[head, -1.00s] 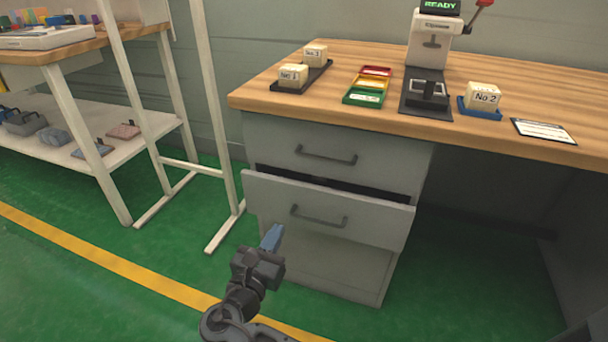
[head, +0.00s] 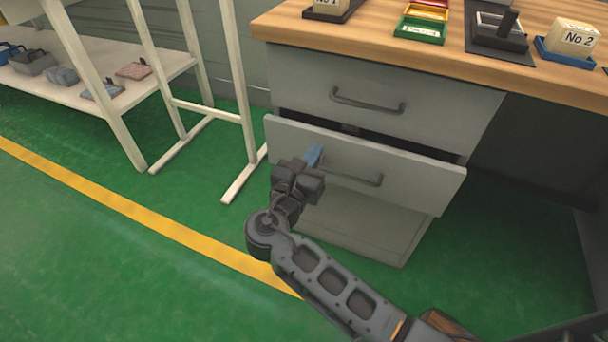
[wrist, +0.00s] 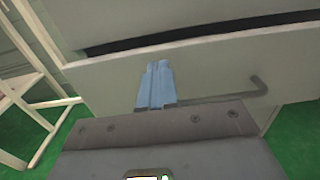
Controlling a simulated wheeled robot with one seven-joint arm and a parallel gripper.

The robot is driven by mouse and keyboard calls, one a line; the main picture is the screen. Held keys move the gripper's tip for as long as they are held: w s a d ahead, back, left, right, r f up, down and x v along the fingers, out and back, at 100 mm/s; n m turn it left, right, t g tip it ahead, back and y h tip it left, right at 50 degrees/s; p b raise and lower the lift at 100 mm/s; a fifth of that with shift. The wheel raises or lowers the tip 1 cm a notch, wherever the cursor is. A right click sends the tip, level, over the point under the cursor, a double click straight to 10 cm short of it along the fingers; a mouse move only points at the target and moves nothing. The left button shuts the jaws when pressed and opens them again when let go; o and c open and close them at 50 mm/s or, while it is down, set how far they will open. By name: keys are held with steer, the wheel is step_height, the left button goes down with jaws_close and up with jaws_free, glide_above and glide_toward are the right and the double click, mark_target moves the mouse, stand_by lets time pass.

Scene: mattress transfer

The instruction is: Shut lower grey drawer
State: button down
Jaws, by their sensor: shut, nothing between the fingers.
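The lower grey drawer (head: 415,182) stands partly pulled out below the shut upper drawer (head: 330,92), with a dark gap above its front. Its bar handle (head: 352,178) is in the middle of the front. My gripper (head: 314,154) is shut and empty, its blue fingertips in front of the drawer face, left of the handle. In the wrist view the shut blue fingers (wrist: 157,84) point at the drawer front (wrist: 205,72), with the handle (wrist: 262,88) to their right. I cannot tell whether the fingertips touch the front.
The wooden worktop (head: 400,50) above holds several blocks and trays. A white frame stand (head: 240,110) stands on the floor to the left, beside a shelf table (head: 130,85). Green floor (head: 110,260) is open in front.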

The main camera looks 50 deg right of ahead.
mark_target(325, 137)
steer(key=shift+b+x, duration=0.45)
steer(key=shift+x, duration=1.2)
steer(key=shift+d+r, duration=0.15)
steer(key=p+x, duration=0.3)
steer(key=x, duration=0.1)
steer(key=shift+p, duration=0.3)
steer(key=shift+w+d, duration=0.15)
steer(key=shift+d, duration=0.25)
